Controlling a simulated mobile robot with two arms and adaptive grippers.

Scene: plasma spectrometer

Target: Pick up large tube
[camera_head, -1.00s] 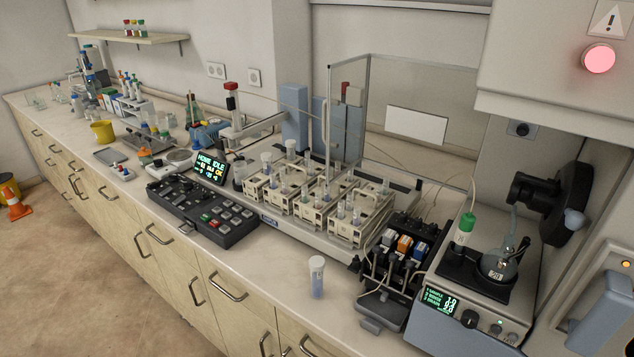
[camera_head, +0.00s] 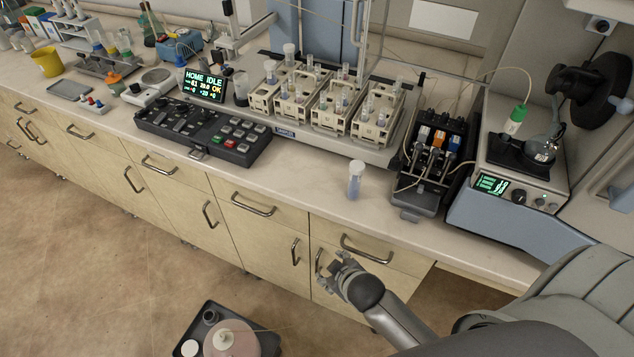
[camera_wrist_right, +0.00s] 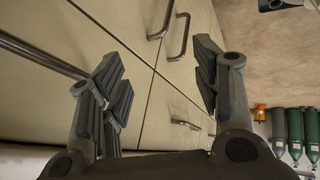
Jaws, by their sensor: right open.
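The large tube (camera_head: 354,181) stands upright on the front part of the bench top, in front of the sample racks. It is clear with a whitish cap and a bluish lower part. My right gripper (camera_head: 338,268) is in front of the cabinet doors, below the bench edge and below the tube, apart from it. In the right wrist view the gripper's fingers (camera_wrist_right: 160,85) are spread wide with nothing between them, facing the cabinet fronts and handles. The tube is not in the right wrist view. My left gripper is not in view.
The sampler with racks of tubes (camera_head: 335,105) stands behind the tube. A black pump unit (camera_head: 432,155) is close to its right, and a keypad console (camera_head: 205,130) lies to its left. Bench top around the tube is clear. Cabinet handles (camera_head: 366,250) stick out near my gripper.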

